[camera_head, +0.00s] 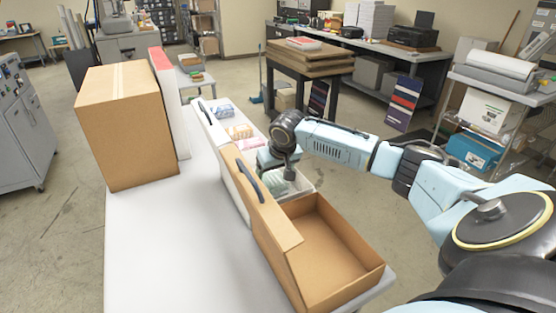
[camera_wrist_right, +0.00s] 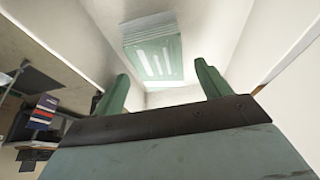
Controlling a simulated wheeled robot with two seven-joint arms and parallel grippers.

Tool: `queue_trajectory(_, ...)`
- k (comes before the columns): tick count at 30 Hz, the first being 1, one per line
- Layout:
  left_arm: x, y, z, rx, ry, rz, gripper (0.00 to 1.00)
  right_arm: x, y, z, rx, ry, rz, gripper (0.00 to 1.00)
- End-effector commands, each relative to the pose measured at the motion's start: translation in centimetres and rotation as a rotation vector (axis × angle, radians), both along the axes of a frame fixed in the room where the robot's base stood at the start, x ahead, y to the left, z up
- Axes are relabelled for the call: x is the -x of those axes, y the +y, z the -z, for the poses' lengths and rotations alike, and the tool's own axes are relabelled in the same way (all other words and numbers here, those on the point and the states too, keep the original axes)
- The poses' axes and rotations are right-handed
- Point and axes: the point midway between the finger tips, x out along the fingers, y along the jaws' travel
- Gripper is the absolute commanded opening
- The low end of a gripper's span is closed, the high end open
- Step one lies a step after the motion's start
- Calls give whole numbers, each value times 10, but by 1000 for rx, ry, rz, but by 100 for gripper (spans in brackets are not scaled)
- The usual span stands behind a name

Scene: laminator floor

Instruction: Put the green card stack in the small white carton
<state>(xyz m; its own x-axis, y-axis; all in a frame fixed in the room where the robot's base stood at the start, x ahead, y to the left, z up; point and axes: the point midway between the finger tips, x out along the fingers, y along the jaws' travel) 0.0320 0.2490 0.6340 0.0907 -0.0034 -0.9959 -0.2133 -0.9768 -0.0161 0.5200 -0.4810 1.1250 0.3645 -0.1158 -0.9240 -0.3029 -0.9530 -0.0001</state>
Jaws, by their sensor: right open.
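The green card stack (camera_wrist_right: 153,52) shows in the right wrist view as a pale green block with white stripes, between white walls. In the head view a pale green patch (camera_head: 287,181) shows beneath my right gripper (camera_head: 281,178), in the front part of the white open container (camera_head: 309,189). My right gripper is open, its two green fingers apart (camera_wrist_right: 162,85), with the stack beyond the fingertips and nothing held. My arm hides part of the container. I cannot tell which white container is the small white carton. My left gripper is not in view.
An open brown box (camera_head: 335,250) with a raised flap stands at the table's front right. Blue (camera_head: 214,115) and orange (camera_head: 239,132) stacks lie further back in white containers. A large brown carton (camera_head: 125,130) stands at the left. The white table (camera_head: 170,245) is clear in front of it.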

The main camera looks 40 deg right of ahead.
Motion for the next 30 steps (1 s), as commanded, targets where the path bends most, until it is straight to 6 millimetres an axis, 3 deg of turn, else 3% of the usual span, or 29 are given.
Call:
queue_trajectory(6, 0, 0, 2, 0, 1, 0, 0, 17, 5, -45, 3, -3, -1, 76)
queue_trajectory(12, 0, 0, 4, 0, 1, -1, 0, 27, 8, -68, 1, -2, 0, 76)
queue_trajectory(30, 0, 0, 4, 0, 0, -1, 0, 29, 9, -74, 1, -1, 0, 76)
